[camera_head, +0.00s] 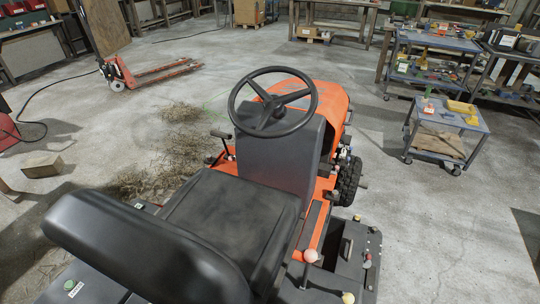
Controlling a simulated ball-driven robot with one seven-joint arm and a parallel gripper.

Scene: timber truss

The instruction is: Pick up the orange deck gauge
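I cannot make out an orange deck gauge for certain. A small reddish-orange item (429,107) lies at the left end of the top of a low grey cart (447,117) on the right; it is too small to identify. An orange riding mower (318,97) with a black seat (230,217) and a black steering wheel (272,103) fills the middle and front of the view. My gripper is not in view.
Yellow items (461,107) lie on the low cart. A taller blue-grey cart (437,42) with tools stands behind it. Dry grass clippings (180,150), a wooden block (42,165) and a red pallet jack (150,73) are to the left. The concrete floor right of the mower is clear.

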